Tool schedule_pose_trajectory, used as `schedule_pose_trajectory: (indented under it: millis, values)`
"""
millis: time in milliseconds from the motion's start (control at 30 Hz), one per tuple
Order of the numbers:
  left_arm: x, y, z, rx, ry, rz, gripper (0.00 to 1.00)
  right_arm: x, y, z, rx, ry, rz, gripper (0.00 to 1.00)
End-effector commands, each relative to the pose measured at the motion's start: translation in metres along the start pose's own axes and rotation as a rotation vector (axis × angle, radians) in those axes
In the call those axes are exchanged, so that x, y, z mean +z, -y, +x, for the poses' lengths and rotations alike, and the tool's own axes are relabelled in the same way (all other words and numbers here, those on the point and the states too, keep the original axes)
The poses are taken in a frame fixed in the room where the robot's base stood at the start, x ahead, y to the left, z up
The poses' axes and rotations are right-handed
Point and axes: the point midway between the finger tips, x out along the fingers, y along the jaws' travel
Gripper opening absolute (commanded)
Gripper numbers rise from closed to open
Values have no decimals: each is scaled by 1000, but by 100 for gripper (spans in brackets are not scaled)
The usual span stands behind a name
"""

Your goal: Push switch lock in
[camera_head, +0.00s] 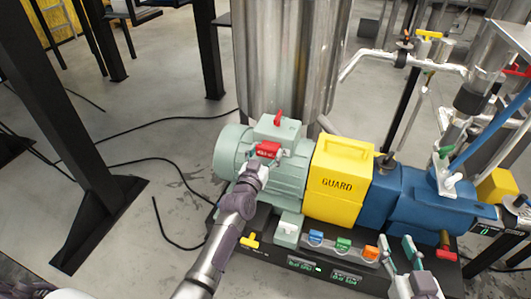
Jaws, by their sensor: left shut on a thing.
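The red switch lock (268,149), a small block with pale lettering, is at the front face of the grey-green box on top of the motor (234,150). My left gripper (260,163) is shut on it from below and in front, and hides its lower part. I cannot tell how deep the lock sits. A red switch handle (278,118) stands upright on top of the box, just above the lock. My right gripper (409,250) is open and empty, low at the right in front of the blue pump.
A yellow guard (340,182) and a blue pump (417,201) stand right of the motor. Blue, green and orange blocks (343,244) sit on the skid's front ledge. A steel tank (285,60) rises behind.

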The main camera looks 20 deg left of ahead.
Motion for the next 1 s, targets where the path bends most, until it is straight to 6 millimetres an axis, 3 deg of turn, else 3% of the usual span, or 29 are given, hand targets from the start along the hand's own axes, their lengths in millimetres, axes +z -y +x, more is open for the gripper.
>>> schedule_pose_trajectory:
  millis: [333,667,700,833,1000]
  values:
    - [1,0,32,0,-1,0,10,-38,6,2,-15,-226,4,40]
    - [-1,0,35,0,-2,1,10,-42,6,1,-15,-244,4,40]
    - [-2,0,35,0,-2,1,79,-42,6,1,-15,-244,4,40]
    - [-1,0,34,0,-2,1,98,-42,6,1,-15,-243,4,40]
    - [0,0,34,0,-1,0,98,-42,6,1,-15,-244,4,40]
